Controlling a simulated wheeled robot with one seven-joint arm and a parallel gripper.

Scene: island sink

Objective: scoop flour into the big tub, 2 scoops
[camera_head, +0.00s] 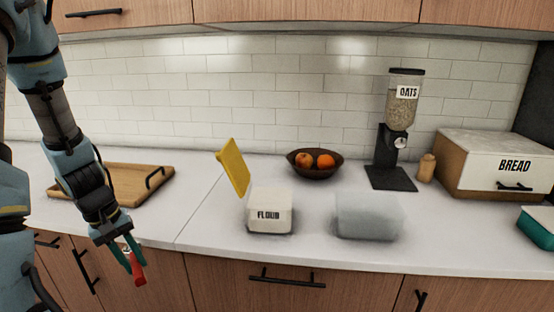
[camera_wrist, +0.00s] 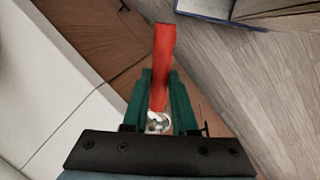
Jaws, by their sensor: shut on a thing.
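My gripper (camera_head: 130,254), with green fingers, is at the left, in front of the counter edge and low. It is shut on a red handle (camera_head: 138,270), which also shows between the fingers in the wrist view (camera_wrist: 162,60). A small round shiny part (camera_wrist: 158,122) shows at the handle's near end; whether it is a scoop's bowl I cannot tell. The white flour box (camera_head: 270,218), labelled FLOUR, stands on the counter to the right of my gripper. A translucent grey tub (camera_head: 369,217) stands right of the flour box. The contents of both are not clear.
A tilted yellow panel (camera_head: 233,168) stands behind the flour box's left side. A wooden tray (camera_head: 140,182), fruit bowl (camera_head: 315,163), oats dispenser (camera_head: 396,130), bread box (camera_head: 500,165) and teal container (camera_head: 537,228) are also on the counter. The front-middle counter is clear.

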